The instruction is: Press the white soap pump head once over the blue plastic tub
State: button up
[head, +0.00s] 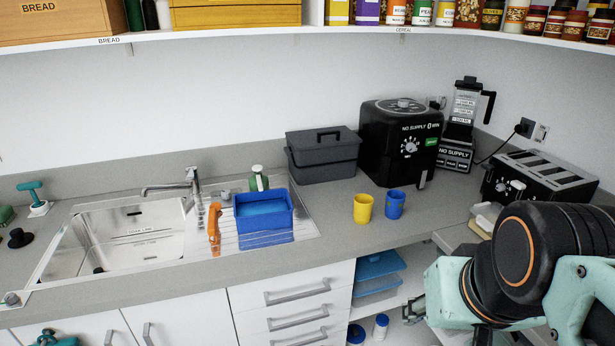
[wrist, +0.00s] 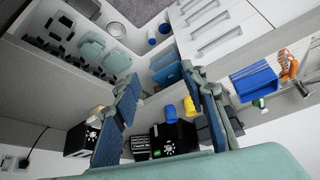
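The soap pump is a green bottle (head: 259,184) with a white pump head (head: 257,169). It stands behind the blue plastic tub (head: 264,240), partly hidden by it. The tub sits on the ribbed drainboard right of the sink, with blue inside. In the wrist view, which is inverted, the tub (wrist: 254,84) is at the right, with the small white pump head (wrist: 260,102) beside it. My gripper (wrist: 160,74) is open and empty, its two blue-padded fingers spread wide. It is well to the right of the tub in the head view, where its fingertips are not clearly visible.
A grey lidded box (head: 322,156), black air fryer (head: 400,140) and toaster (head: 540,180) line the back. A shelf (head: 300,34) runs overhead.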

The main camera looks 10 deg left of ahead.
grip_shut()
dwell(1.3)
